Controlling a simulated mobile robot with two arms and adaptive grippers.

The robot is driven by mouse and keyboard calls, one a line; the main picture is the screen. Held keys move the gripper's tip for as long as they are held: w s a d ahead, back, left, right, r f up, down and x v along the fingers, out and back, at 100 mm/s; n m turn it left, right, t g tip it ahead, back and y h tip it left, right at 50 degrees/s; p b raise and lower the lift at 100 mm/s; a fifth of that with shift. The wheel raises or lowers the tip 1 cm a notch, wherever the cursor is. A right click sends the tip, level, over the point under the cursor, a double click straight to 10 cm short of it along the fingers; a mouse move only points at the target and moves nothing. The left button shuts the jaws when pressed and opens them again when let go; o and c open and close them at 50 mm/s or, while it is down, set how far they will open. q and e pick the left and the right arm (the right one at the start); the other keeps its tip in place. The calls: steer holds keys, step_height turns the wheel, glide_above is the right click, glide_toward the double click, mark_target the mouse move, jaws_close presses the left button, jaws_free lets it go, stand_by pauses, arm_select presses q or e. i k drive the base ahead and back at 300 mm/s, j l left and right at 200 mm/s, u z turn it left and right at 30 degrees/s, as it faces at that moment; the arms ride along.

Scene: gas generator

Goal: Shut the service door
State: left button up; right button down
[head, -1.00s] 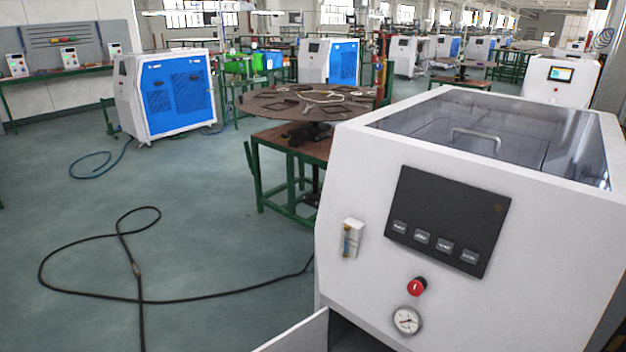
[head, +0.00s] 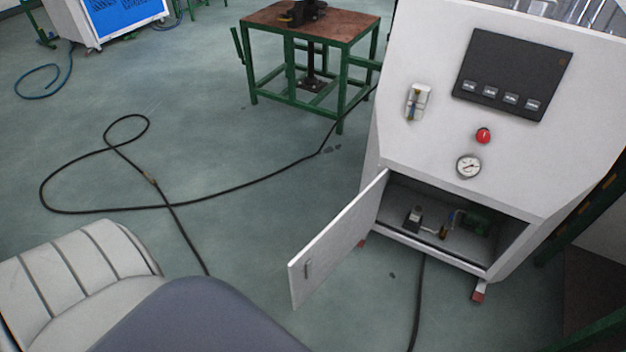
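The service door (head: 338,243) is a white panel hinged at the left edge of the lower opening in the white gas generator (head: 430,150). It stands wide open, swung out toward me and to the left. A small dark handle (head: 308,268) shows near its free edge. The open compartment (head: 480,218) holds small fittings and a green part. My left arm fills the lower left of the head view, apart from the door. Neither gripper is in view.
A black hose (head: 180,204) loops over the floor at left, and another runs out below the cabinet (head: 418,300). A green-framed table (head: 310,60) stands behind. A dark green frame (head: 590,225) is at right. Floor between my arm and the door is clear.

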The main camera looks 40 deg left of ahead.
mark_target(331, 245)
steer(key=j+z, duration=0.15)
steer(key=j, duration=0.5)
steer(key=j+z, duration=0.2)
steer(key=j, duration=0.45)
steer(key=k+j+z, duration=0.15)
steer(key=j, duration=0.45)
steer(key=k+j+z, duration=0.2)
steer(key=j, duration=0.45)
steer(key=i, duration=0.1)
